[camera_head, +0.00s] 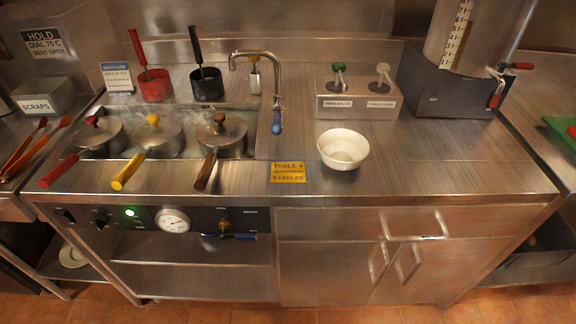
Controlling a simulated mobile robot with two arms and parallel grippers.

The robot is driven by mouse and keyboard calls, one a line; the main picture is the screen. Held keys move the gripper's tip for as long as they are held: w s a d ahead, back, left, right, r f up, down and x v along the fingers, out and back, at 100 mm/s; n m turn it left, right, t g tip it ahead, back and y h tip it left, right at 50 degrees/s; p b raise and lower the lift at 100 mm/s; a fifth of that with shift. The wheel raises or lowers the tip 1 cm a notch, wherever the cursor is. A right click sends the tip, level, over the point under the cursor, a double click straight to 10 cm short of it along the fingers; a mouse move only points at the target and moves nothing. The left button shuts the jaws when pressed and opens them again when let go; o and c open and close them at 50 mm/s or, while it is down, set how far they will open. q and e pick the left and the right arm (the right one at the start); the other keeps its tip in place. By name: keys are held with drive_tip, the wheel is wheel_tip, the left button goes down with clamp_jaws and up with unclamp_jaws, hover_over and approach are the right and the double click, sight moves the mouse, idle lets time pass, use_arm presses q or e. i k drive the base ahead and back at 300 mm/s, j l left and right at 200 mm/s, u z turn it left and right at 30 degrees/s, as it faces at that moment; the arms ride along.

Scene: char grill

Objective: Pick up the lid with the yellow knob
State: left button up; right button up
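The lid with the yellow knob (154,132) is a shiny metal dome on the middle of three pots set in the steel well. Its yellow knob (153,119) points up, and a yellow handle (128,172) reaches toward the front edge. To its left is a lidded pot with a red knob (92,121). To its right is a lidded pot with a brown knob (219,118). Neither of my grippers shows in the head view.
Red and black ladle holders (207,84) stand behind the pots. A faucet (277,90) rises to their right. A white bowl (343,149), a yellow Table 4 card (288,172) and a two-pump dispenser (345,100) stand on the counter. The front right counter is clear.

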sight(156, 131)
drive_tip(key=i+j+z, duration=0.2)
drive_tip(key=j, duration=0.5)
drive_tip(key=j+z, duration=0.2)
drive_tip(key=j, duration=0.45)
drive_tip(key=j+z, duration=0.2)
drive_tip(key=j, duration=0.5)
drive_tip(key=k+j+z, duration=0.2)
drive_tip(key=j, duration=0.5)
drive_tip(key=j+z, duration=0.2)
drive_tip(key=j, duration=0.55)
